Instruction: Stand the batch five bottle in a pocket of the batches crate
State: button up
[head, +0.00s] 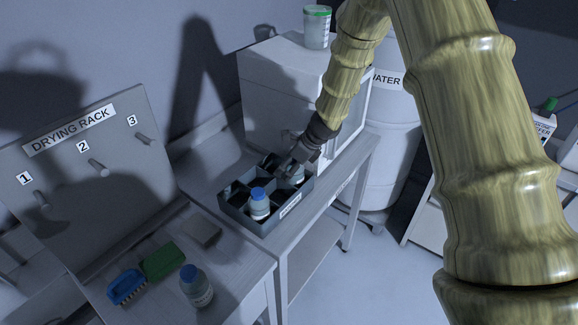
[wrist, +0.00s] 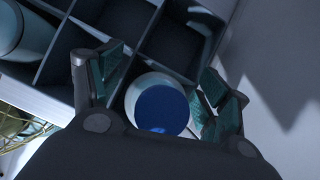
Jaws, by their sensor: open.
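The grey batches crate (head: 270,225) stands on a bench, its dividers (wrist: 148,28) showing in the wrist view. My gripper (head: 303,158) is over its far right part. In the wrist view my gripper (wrist: 165,85) is open, with its fingers on either side of a blue-capped bottle (wrist: 160,108). This bottle (head: 297,174) looks upright in a crate pocket and is partly hidden by the gripper. Another blue-capped bottle (head: 259,204) stands in a near pocket. A third blue-capped bottle (head: 196,288) stands on the near bench. I cannot read the bottles' batch labels.
A blue brush (head: 126,287), a green brush (head: 163,262) and a pale block (head: 202,232) lie on the near bench. The drying rack (head: 75,175) stands at left. A white cabinet (head: 275,85) with a green-lidded jar (head: 316,28) is behind the crate.

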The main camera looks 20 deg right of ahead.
jog(key=b+v, duration=0.2)
jog(key=v, duration=1)
